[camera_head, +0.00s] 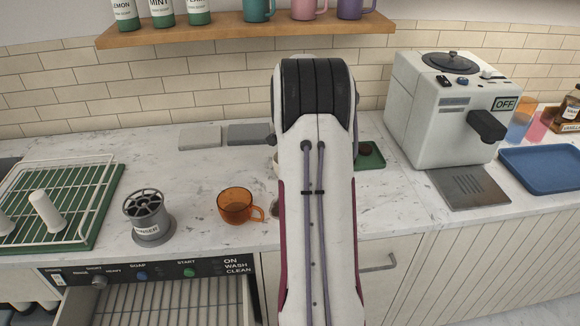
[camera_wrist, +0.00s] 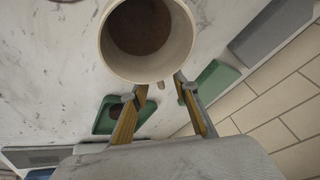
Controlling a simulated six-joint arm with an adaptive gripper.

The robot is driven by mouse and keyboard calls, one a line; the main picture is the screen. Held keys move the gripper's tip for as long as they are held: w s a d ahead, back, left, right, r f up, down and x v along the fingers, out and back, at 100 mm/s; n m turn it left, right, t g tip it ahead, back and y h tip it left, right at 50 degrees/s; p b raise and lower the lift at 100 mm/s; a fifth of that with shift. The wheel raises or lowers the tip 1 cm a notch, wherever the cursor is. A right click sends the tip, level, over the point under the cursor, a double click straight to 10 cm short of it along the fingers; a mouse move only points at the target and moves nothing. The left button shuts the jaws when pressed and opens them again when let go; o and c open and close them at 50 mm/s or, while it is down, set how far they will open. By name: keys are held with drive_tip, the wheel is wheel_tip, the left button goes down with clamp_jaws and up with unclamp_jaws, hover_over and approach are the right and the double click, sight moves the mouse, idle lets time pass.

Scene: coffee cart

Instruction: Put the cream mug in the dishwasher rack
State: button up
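The cream mug (camera_wrist: 104,42) is upright in the wrist view, brown inside, with a small handle-like piece toward my gripper. In the head view my arm hides nearly all of it; a pale sliver shows at the arm's left edge. My gripper (camera_wrist: 155,88) is open, with its two yellowish fingers apart and their tips close to the mug's near side; I cannot tell whether they touch it. My gripper is hidden behind my arm in the head view. The dishwasher rack (camera_head: 165,300) is the barred open drawer below the control panel at lower left.
An orange cup (camera_head: 237,207) and a grey rinser (camera_head: 148,218) stand on the counter near the dishwasher. A wire drying rack (camera_head: 60,192) on a green tray is at left. The coffee machine (camera_head: 440,115) and blue tray (camera_head: 545,167) are at right. A shelf (camera_head: 240,27) runs above.

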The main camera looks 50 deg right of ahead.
drive_tip(key=shift+c, duration=0.5)
clamp_jaws()
drive_tip(key=shift+r, duration=0.15)
drive_tip(key=shift+r, duration=4.9)
